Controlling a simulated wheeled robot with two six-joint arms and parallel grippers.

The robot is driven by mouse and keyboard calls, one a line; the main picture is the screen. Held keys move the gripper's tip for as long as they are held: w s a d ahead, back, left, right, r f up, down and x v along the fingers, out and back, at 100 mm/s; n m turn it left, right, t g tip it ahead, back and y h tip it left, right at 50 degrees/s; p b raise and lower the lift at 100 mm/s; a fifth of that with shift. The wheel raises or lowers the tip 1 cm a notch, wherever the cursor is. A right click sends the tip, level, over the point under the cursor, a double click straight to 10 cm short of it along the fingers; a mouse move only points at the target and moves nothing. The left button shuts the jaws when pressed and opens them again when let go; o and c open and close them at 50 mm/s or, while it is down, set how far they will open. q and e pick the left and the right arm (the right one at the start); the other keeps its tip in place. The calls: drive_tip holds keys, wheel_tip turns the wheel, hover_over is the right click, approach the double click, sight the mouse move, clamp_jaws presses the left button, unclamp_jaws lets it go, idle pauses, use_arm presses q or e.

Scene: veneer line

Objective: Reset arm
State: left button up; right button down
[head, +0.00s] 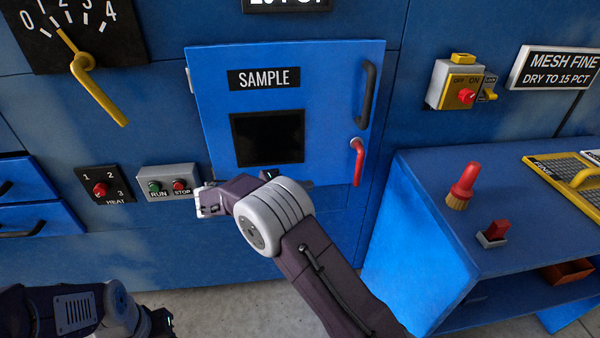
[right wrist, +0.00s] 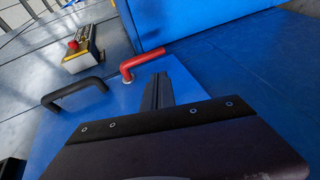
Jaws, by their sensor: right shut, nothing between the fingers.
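My right gripper (head: 300,184) is mostly hidden behind my right arm in the head view, in front of the lower edge of the blue SAMPLE door (head: 215,110). In the right wrist view its fingers (right wrist: 158,92) are shut with nothing between them. They point toward the red lever (head: 357,162) on the door, apart from it. The lever also shows in the right wrist view (right wrist: 141,62), beyond the fingertips. The door looks closed and has a black handle (head: 368,95). My left arm is at the lower left of the head view; its gripper (head: 163,322) shows only in part.
The RUN/STOP box (head: 168,183) and heat knob (head: 99,189) are left of my right arm. A switch box (head: 455,85) is on the wall. At right, a blue bench (head: 430,175) holds a red brush (head: 463,185), a red-topped block (head: 494,233) and a yellow-handled screen (head: 575,180).

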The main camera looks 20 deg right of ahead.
drive_tip(key=s+d+r+m+g, duration=0.1)
drive_tip(key=s+d+r+m, duration=0.15)
drive_tip(key=d+r, duration=0.3)
drive_tip(key=s+d+f+g+y, duration=0.1)
drive_tip(key=s+d+f+y, duration=0.1)
drive_tip(key=s, duration=0.3)
drive_tip(key=s+d+f+g+y, duration=0.2)
drive_tip(key=s+f, duration=0.1)
drive_tip(key=s, duration=0.2)
drive_tip(key=s+a+f+t+y, duration=0.2)
drive_tip(key=s+a+f+y, duration=0.8)
drive_tip(key=s+a+f, duration=0.25)
drive_tip(key=w+a+r+n+p, duration=0.1)
drive_tip(key=r+p, duration=1)
drive_tip(key=w+a+r+t+y+p, duration=0.1)
drive_tip(key=w+r+p, duration=0.1)
drive_tip(key=r+p, duration=0.8)
drive_tip(key=shift+w+r+n+p, duration=0.15)
drive_tip(key=shift+r+n+p, duration=0.2)
drive_tip(key=shift+p, duration=0.7)
